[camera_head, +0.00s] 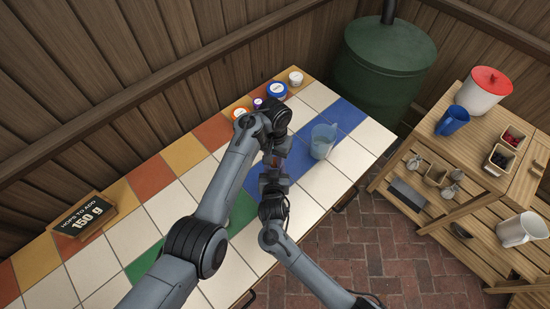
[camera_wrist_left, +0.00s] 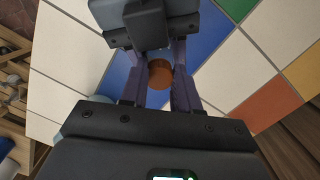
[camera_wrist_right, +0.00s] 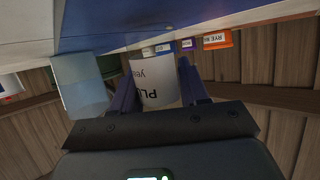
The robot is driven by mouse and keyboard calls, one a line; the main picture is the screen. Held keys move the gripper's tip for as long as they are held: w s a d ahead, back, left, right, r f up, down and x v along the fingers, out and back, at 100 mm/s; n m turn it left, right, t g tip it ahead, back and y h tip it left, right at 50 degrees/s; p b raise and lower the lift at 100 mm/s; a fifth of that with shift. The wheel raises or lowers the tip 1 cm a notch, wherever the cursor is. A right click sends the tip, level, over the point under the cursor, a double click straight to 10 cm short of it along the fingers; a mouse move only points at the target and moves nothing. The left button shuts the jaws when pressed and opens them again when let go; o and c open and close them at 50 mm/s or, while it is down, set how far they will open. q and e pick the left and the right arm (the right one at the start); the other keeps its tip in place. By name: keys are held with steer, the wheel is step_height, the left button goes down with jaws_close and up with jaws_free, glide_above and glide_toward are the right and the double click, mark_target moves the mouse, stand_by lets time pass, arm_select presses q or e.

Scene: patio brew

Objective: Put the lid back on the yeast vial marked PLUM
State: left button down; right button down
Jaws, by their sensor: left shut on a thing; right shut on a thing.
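The white vial (camera_wrist_right: 157,84), its label partly reading "PLU", is between the fingers of my right gripper (camera_wrist_right: 160,92) in the right wrist view. My right gripper is shut on it. In the left wrist view an orange-brown round lid (camera_wrist_left: 160,74) sits between the fingers of my left gripper (camera_wrist_left: 159,90), which is shut on it. In the head view my left gripper (camera_head: 276,158) and right gripper (camera_head: 272,177) face each other closely above the tiled counter, the left one farther back. The fingers mostly hide both pieces there. I cannot tell whether lid and vial touch.
A clear bluish jug (camera_head: 323,141) stands just right of the grippers. A hops sign (camera_head: 82,215) stands at left. Wooden shelving (camera_head: 437,160) is at right.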

arm_select(q)
steer(key=m, duration=0.6)
steer(key=shift+a, duration=0.1)
arm_select(e)
steer(key=shift+w, duration=0.1)
arm_select(q)
steer(key=m, duration=0.5)
steer(key=shift+w+m, duration=0.2)
steer(key=shift+m, duration=0.2)
arm_select(e)
steer(key=shift+r, duration=0.1)
arm_select(q)
steer(key=m, duration=0.5)
steer(key=shift+w, duration=0.15)
steer(key=m, duration=0.5)
steer(key=shift+f+m, duration=0.1)
steer(key=shift+m, duration=0.2)
steer(key=c, duration=0.8)
jaws_free()
steer(key=shift+o, duration=0.2)
step_height(320, 180, up, 12)
steer(key=w, duration=0.1)
steer(key=shift+w, duration=0.25)
